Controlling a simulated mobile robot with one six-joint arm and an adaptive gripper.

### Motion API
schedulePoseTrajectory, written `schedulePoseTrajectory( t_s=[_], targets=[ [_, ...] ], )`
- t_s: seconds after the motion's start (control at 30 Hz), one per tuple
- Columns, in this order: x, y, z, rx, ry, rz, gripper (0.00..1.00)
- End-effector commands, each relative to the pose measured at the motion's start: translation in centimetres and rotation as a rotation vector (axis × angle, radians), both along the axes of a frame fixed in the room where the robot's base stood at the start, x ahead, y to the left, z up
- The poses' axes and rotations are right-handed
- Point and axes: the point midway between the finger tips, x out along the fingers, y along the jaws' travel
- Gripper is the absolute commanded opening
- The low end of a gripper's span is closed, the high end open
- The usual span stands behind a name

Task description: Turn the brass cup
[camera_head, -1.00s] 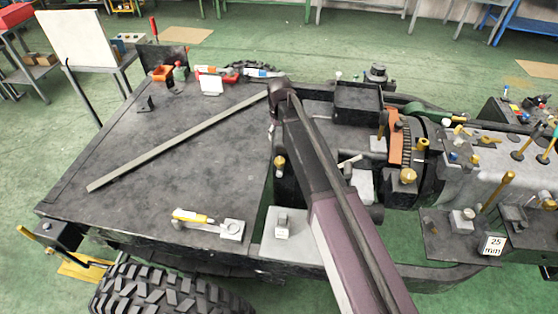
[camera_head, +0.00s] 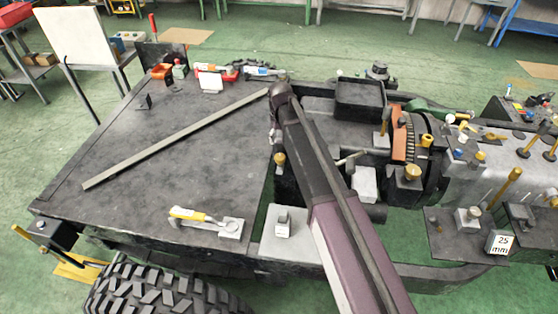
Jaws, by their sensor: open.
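Several brass-coloured fittings show, and I cannot tell for certain which is the brass cup. One rounded brass piece (camera_head: 413,172) stands in front of the toothed wheel (camera_head: 410,140) on the right. A smaller brass piece (camera_head: 279,159) sits just below the bend of my arm, at the deck's right edge. My arm rises from the bottom of the picture to this bend. My gripper's fingers cannot be made out; the arm hides what lies behind it.
The dark deck (camera_head: 170,135) carries a long bar (camera_head: 180,137) and a yellow-handled tool (camera_head: 190,216) near its front edge. A black open tray (camera_head: 358,97) stands behind the arm. A block marked 25 mm (camera_head: 499,242) sits at right. A tyre (camera_head: 165,290) is in front.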

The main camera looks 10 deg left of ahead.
Motion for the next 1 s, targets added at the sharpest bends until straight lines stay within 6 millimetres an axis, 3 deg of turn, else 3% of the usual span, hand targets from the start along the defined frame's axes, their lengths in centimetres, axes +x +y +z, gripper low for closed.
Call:
schedulePoseTrajectory(
  t_s=[1.0],
  targets=[
    [0.0, -0.1, -8.3, 0.0, 0.0, -0.001, 0.72]
  ],
)
